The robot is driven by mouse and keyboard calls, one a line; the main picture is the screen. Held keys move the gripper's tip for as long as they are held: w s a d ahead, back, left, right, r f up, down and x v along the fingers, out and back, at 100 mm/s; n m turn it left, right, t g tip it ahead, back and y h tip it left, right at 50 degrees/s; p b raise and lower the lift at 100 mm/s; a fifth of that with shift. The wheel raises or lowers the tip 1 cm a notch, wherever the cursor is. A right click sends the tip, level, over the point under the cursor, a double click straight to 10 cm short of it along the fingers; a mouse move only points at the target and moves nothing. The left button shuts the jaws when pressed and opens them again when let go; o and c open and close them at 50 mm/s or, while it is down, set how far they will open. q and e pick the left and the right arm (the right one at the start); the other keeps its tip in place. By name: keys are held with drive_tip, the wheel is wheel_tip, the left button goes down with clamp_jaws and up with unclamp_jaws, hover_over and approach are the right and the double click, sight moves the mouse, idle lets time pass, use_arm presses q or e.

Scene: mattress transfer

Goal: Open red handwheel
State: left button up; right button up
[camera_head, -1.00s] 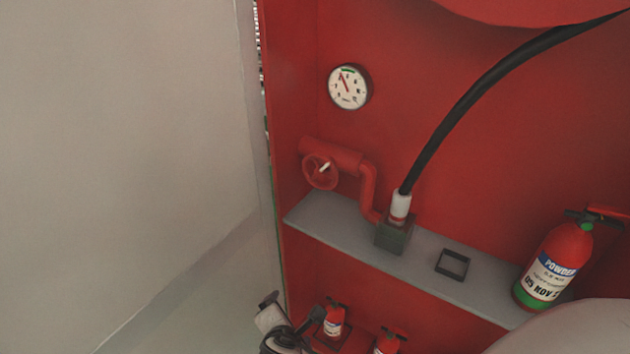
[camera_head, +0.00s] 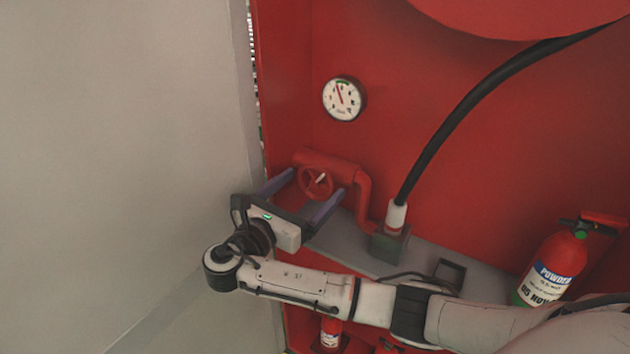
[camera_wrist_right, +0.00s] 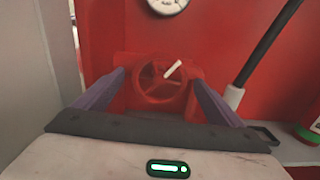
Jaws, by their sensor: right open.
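The red handwheel (camera_head: 315,182) sits on a red pipe (camera_head: 348,167) inside the red cabinet, with a small white handle (camera_head: 319,178) on it. My right gripper (camera_head: 316,182) is open, with its two purple-grey fingers wide apart on the left and right of the handwheel. In the right wrist view the handwheel (camera_wrist_right: 161,82) is centred between the fingers, and its white handle (camera_wrist_right: 173,69) points up and right. I cannot tell whether the fingers touch the wheel; they do not close on it. My left gripper is not in view.
A pressure gauge (camera_head: 344,98) hangs above the handwheel. A black hose (camera_head: 465,112) rises from a fitting on the grey shelf (camera_head: 425,262). A fire extinguisher (camera_head: 552,265) stands at the right. A grey door panel (camera_head: 120,150) stands close on the left.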

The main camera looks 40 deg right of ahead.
drive_tip(key=shift+x, duration=1.4)
drive_tip(key=c, duration=1)
